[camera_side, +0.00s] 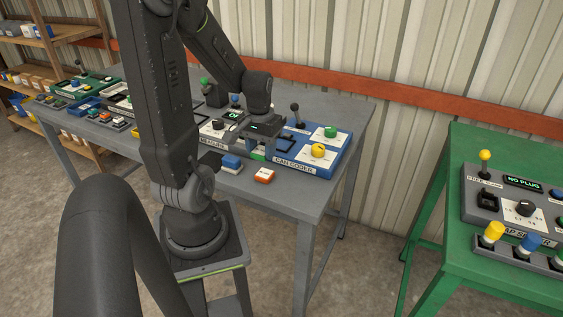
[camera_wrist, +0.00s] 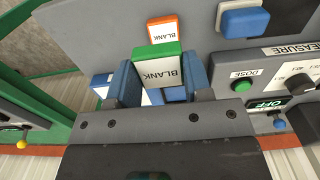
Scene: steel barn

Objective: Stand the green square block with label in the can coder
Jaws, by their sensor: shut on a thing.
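The green square block with a white label reading BLANK (camera_wrist: 158,68) is between the two fingers of my gripper (camera_wrist: 160,84) in the wrist view, and the gripper is shut on it. In the side view my gripper (camera_side: 262,140) is at the left end of the can coder (camera_side: 325,165), a blue and white box. The held block (camera_side: 257,155) is mostly hidden there by the gripper. Part of the blue coder shows below the block in the wrist view. I cannot tell whether the block touches the coder.
An orange block with a white label (camera_side: 264,176) lies on the grey table in front of the coder. A blue block (camera_side: 231,162) is to its left. The measure station (camera_side: 212,140) stands left of the coder. The coder carries a black lever (camera_side: 296,115) and a yellow knob (camera_side: 318,150).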

